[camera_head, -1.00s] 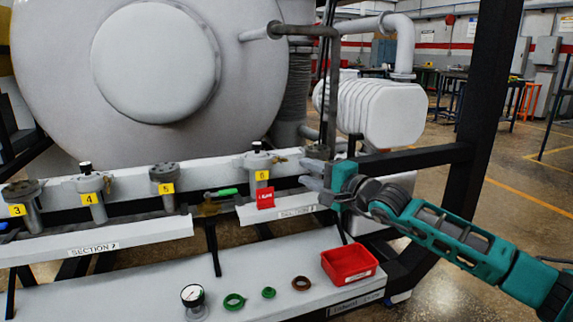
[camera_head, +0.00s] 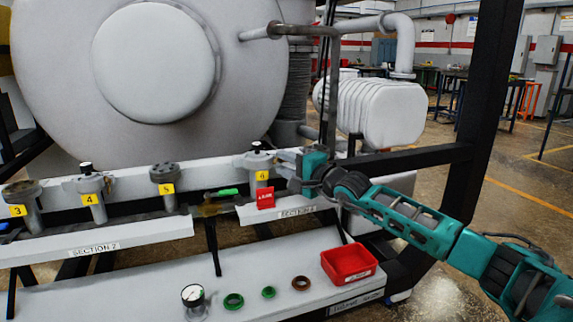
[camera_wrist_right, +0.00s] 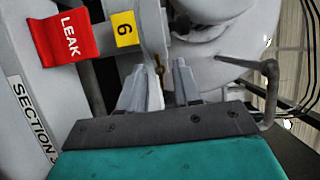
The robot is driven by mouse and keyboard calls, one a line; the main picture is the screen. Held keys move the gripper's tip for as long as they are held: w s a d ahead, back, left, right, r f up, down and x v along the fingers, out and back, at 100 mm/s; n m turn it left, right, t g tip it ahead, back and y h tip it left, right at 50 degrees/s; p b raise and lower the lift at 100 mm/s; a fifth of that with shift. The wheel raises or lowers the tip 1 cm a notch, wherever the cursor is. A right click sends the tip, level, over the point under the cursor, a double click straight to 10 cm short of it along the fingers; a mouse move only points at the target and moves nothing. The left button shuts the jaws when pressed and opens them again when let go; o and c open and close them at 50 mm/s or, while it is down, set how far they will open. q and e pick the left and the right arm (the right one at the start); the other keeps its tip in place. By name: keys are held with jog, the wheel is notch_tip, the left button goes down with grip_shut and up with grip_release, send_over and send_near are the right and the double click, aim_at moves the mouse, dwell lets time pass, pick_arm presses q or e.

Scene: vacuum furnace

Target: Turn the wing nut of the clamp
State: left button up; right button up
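The clamp's small brass wing nut (camera_wrist_right: 158,66) shows in the right wrist view, beside the grey valve fitting with the yellow number 6 tag (camera_wrist_right: 124,28). My right gripper (camera_wrist_right: 158,82) is open, its two grey fingers spread on either side of the line to the wing nut. I cannot tell whether they touch it. In the head view my right gripper (camera_head: 280,162) reaches in from the right, close beside the number 6 fitting (camera_head: 257,161). The wing nut is hard to make out there, near the fingers. My left gripper is not in view.
A red LEAK tag (camera_head: 265,197) hangs below fitting 6. A green-handled part (camera_head: 228,191) lies to its left. On the lower shelf stand a gauge (camera_head: 193,297), several rings and a red bin (camera_head: 349,263). A black frame post (camera_head: 487,90) rises at right.

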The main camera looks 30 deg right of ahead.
jog(key=shift+c, duration=0.3)
grip_shut()
dwell(0.3)
